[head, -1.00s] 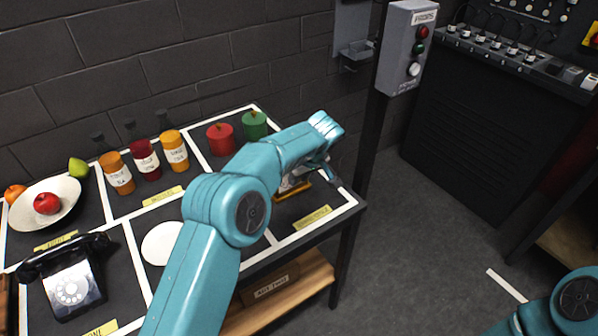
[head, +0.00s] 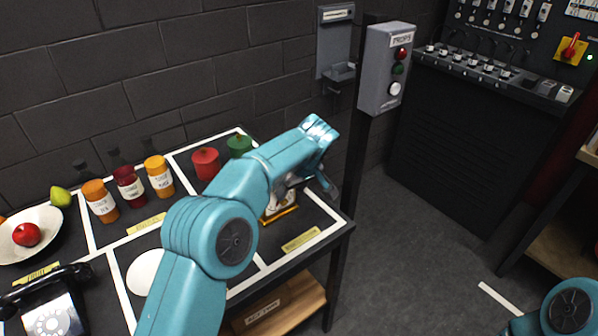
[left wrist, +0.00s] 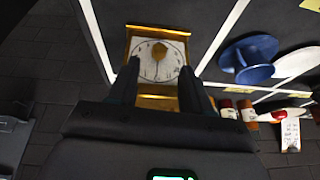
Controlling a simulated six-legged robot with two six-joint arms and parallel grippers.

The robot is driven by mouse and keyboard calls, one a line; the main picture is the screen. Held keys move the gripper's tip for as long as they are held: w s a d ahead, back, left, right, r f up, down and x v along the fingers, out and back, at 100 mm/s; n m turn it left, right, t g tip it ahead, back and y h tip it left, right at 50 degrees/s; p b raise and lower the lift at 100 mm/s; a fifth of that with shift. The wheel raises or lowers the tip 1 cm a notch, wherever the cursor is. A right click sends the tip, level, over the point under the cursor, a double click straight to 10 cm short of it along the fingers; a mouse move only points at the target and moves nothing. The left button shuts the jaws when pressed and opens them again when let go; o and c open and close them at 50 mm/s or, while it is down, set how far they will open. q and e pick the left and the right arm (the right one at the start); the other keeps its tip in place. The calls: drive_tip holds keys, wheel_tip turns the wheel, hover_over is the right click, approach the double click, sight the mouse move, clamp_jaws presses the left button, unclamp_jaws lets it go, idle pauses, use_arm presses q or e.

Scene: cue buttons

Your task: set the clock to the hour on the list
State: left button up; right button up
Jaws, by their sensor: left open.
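The clock (left wrist: 153,72) has a round white face with dark marks in a gold-coloured frame. In the left wrist view it lies between and just beyond the fingers of my left gripper (left wrist: 160,78), which are apart with nothing clearly held. In the head view the clock (head: 281,214) is mostly hidden behind my left arm, with its gold base showing on the table. There my left gripper (head: 325,184) is partly hidden by its own wrist, above the table's right end. The hour on the clock is too small to read. I cannot make out a list. My right gripper is out of view.
The black table (head: 318,222) has white lines. Bottles (head: 129,187), a red candle (head: 205,164), a green candle (head: 239,146), a fruit bowl (head: 30,240) and a telephone (head: 45,312) stand left. A grey button box (head: 386,68) stands behind on a post.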

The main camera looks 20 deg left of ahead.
use_arm(q)
drive_tip(key=p+v, duration=0.1)
drive_tip(key=v, duration=0.9)
drive_tip(key=shift+r, duration=0.25)
drive_tip(key=shift+s+d+f, duration=0.1)
